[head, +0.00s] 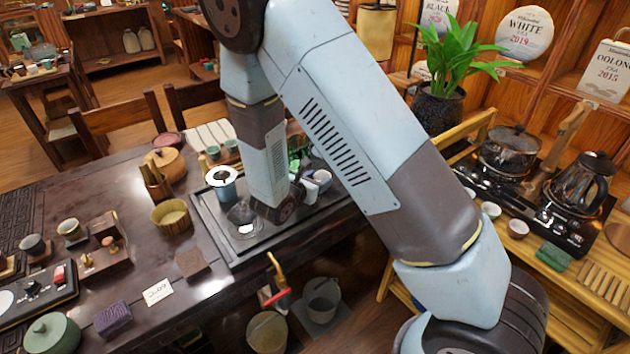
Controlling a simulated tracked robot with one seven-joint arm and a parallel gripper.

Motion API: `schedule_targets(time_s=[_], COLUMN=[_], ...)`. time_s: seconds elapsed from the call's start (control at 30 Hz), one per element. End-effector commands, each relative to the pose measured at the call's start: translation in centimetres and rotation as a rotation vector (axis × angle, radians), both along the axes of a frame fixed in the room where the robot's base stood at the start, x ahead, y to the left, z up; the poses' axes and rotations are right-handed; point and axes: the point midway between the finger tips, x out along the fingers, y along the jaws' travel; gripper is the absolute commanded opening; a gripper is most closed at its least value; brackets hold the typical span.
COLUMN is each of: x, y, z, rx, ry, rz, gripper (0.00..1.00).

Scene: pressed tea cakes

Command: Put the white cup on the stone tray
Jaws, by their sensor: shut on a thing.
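The stone tray (262,239) is a dark, rimmed slab at the front edge of the dark table, partly hidden by my arm. My gripper (303,188) is low over the tray's right part, seen past my wrist and small in the view. It is shut on a small whitish cup (322,176), which looks tilted. My arm hides part of this area, and I cannot tell whether the cup touches the tray.
A white-and-blue canister (222,182) and a clear glass vessel (243,216) stand on the tray left of my wrist. A woven bowl (171,217) is farther left. A kettle (580,185) and a dark pot (510,151) stand on the right-hand counter.

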Motion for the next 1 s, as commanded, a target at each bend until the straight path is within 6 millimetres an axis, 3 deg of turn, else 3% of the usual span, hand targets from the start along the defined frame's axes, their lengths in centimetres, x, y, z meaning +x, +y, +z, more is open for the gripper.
schedule_targets(time_s=[0.2,0.23,0.47,0.8,1.0], x=[0.0,0.0,0.0,-0.1,-2.0], y=[0.0,0.0,0.0,0.2,1.6], z=[-0.3,-0.2,-0.2,0.1,0.8], rx=[-0.001,-0.001,-0.001,0.001,0.001], ry=[0.001,0.001,0.001,-0.001,0.001], rz=[-0.001,0.0,0.0,0.003,0.006], gripper=[0.07,0.53,0.75,0.77,0.77])
